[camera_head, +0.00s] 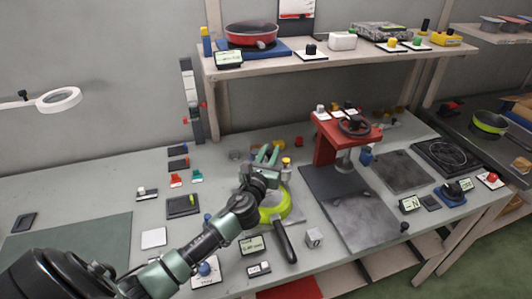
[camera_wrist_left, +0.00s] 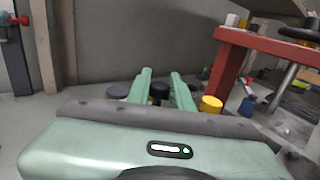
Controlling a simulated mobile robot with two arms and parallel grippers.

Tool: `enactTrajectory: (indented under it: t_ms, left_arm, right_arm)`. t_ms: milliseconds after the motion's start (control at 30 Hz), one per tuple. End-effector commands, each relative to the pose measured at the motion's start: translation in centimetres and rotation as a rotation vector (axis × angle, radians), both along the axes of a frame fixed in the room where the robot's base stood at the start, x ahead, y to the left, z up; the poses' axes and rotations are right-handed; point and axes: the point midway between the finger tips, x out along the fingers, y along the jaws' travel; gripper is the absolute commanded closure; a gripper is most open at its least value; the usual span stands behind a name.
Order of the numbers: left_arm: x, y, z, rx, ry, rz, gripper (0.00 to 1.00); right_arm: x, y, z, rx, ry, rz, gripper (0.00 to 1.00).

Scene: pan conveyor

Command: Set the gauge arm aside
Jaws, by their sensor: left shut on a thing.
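My left gripper (camera_head: 265,155) is over the lime-green pan (camera_head: 274,207) in the middle of the bench, its fingers pointing away towards the wall. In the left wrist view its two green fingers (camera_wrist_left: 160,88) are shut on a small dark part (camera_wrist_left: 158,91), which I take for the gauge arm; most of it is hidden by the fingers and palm. A yellow cap (camera_wrist_left: 210,104) stands just right of the fingers; it also shows in the head view (camera_head: 285,161). The pan's black handle (camera_head: 285,243) points to the front. My right gripper is not in view.
A red press (camera_head: 328,140) with a black handwheel stands to the right. A dark plate (camera_head: 362,220) lies in front of it. Small parts and display blocks lie around the pan. A raised shelf (camera_head: 330,62) runs behind. The bench's left part has clear room.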

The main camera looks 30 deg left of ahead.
Motion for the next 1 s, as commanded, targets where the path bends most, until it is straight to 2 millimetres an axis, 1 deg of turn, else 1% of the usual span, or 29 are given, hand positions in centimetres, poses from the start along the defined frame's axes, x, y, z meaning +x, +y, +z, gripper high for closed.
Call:
enactTrajectory:
  t_ms: [33, 267, 600, 800, 1000]
  left_arm:
    - [0.4, -0.3, 0.2, -0.006, -0.004, 0.045, 1.00]
    - [1.8, -0.2, 0.1, -0.005, -0.004, 0.264, 1.00]
    - [3.5, 0.4, -0.1, -0.002, -0.004, 0.564, 1.00]
    - [4.1, 0.8, -0.1, 0.000, -0.004, 0.695, 1.00]
    - [4.4, 1.2, 0.0, 0.000, -0.004, 0.778, 1.00]
  right_arm:
    - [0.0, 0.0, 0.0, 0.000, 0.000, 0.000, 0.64]
    - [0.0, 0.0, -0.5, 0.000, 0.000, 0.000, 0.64]
    - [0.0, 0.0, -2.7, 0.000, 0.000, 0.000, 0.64]
    - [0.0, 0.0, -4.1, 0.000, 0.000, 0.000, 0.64]
    - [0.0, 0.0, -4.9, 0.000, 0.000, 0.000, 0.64]
